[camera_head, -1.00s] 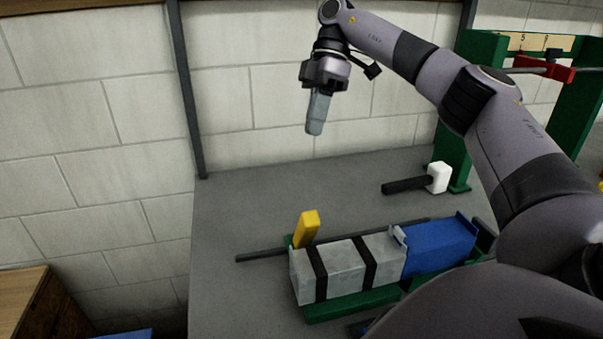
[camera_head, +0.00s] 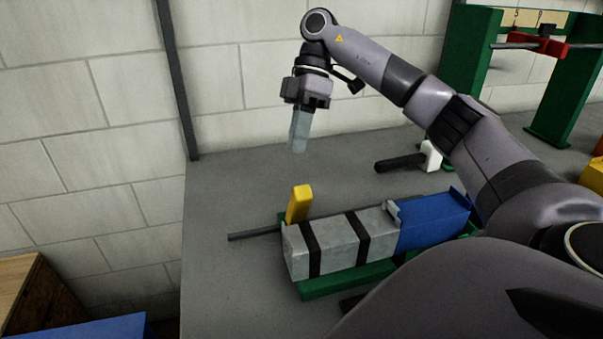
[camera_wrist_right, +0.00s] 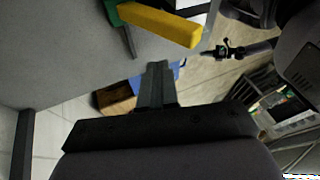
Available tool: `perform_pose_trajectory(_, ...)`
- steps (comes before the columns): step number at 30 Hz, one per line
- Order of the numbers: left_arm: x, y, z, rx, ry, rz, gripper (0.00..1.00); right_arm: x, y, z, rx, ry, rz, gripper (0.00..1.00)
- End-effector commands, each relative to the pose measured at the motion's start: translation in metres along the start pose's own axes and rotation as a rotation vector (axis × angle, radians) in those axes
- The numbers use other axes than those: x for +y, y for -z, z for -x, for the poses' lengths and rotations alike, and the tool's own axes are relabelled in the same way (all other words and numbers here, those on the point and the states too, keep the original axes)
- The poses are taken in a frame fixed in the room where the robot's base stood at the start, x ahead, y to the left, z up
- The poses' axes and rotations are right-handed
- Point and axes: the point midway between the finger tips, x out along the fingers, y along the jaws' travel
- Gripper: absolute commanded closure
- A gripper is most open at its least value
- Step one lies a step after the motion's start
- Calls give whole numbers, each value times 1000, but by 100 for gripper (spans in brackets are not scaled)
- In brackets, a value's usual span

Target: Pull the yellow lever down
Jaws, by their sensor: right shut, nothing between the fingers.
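The yellow lever (camera_head: 299,204) stands nearly upright at the back left end of a green-based fixture (camera_head: 345,280) on the grey bench. In the right wrist view the yellow lever (camera_wrist_right: 158,23) shows at the top, with a green part at its left end. My right gripper (camera_head: 298,146) is shut and empty, pointing down behind and above the lever, apart from it. Its closed fingers also show in the right wrist view (camera_wrist_right: 156,68), below the lever in the picture. My left gripper is not in view.
A grey duct piece with black straps (camera_head: 334,246) and a blue block (camera_head: 432,222) lie along the fixture. A white-headed mallet (camera_head: 431,156) lies behind it. A green frame with a red clamp (camera_head: 540,43) stands at the back right. Bare bench (camera_head: 230,200) lies left.

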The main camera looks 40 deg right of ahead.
Motion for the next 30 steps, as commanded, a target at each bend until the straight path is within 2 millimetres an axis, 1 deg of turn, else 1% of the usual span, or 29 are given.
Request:
perform_pose_trajectory(1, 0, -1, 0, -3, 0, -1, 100, 0, -2, -12, -6, 4, -2, 100)
perform_pose_trajectory(3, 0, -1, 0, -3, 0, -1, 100, -1, -2, -26, -4, 4, -2, 100)
perform_pose_trajectory(4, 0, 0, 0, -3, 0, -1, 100, -4, -2, -26, -3, 2, -1, 100)
perform_pose_trajectory(12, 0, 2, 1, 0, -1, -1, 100, -20, -6, -43, -2, 1, -2, 100)
perform_pose_trajectory(18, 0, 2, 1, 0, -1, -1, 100, -26, -7, -50, -1, 2, 0, 100)
perform_pose_trajectory(30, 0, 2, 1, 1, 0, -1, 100, -27, -7, -51, -1, 0, -1, 100)
